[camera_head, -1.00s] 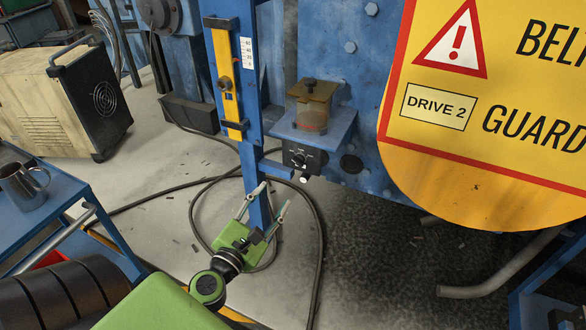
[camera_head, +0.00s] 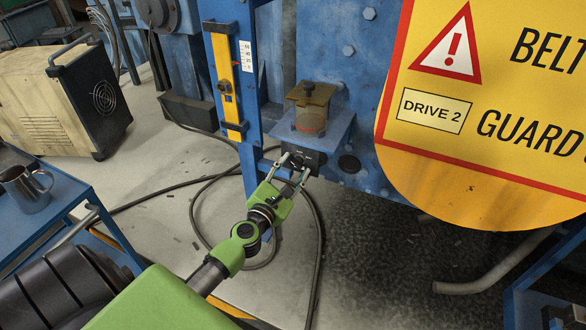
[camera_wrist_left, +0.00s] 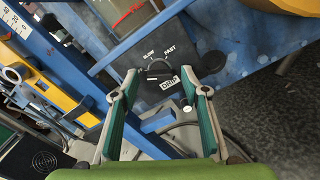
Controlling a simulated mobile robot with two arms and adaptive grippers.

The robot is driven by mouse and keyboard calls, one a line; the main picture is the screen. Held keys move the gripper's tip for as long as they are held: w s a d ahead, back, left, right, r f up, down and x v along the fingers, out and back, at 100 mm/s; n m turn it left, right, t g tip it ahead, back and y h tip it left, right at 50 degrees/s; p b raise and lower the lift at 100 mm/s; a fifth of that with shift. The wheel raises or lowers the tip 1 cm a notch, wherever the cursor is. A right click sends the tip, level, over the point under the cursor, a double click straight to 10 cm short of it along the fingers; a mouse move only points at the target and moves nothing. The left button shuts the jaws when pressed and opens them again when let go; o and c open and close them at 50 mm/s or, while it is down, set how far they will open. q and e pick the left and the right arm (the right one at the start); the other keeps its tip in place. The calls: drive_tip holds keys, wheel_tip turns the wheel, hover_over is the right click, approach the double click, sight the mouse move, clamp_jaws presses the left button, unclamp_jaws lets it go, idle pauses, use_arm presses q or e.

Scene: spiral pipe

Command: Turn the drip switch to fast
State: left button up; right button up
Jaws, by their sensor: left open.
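The drip switch is a dark knob (camera_wrist_left: 157,70) on a black panel (camera_wrist_left: 178,45) marked SLOW, FAST and DRIP in the left wrist view. I cannot tell surely which mark the knob points to. In the head view the black switch box (camera_head: 308,157) sits under a blue shelf, partly hidden by my fingers. My left gripper (camera_head: 295,167) is open in front of it. In the left wrist view its fingertips (camera_wrist_left: 160,84) stand on either side of the knob's lower part, with a gap between them. I cannot tell whether they touch it. My right gripper is not in view.
A glass cup with a brown lid (camera_head: 310,110) stands on the shelf above the box. A blue post with a yellow rail (camera_head: 222,75) is close on the left. A yellow belt guard (camera_head: 480,160) is on the right. Cables (camera_head: 190,190) lie on the floor.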

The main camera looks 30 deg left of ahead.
use_arm(q)
drive_tip(key=c, duration=1.1)
